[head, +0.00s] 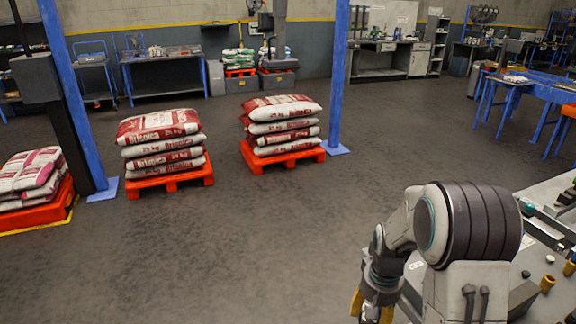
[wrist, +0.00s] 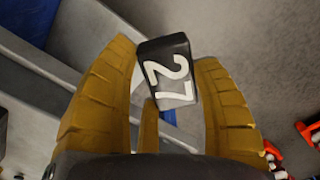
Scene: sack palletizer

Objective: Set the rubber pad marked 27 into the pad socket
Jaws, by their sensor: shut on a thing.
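The rubber pad marked 27 (wrist: 166,72) is a black block with large white digits in the wrist view. My gripper (wrist: 168,95) is shut on it, with the yellow ribbed fingers on either side of the pad. The pad sits tilted between the fingers. In the head view my gripper (head: 370,305) shows only in part at the bottom edge, with yellow fingers below my arm; the pad is hidden there. I cannot make out the pad socket in either view.
A grey workbench (head: 540,200) with small brass-coloured parts (head: 548,283) stands at the right. Red pallets with stacked sacks (head: 165,145) stand at the left, near blue posts (head: 337,75). The grey floor (head: 240,240) in the middle is clear.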

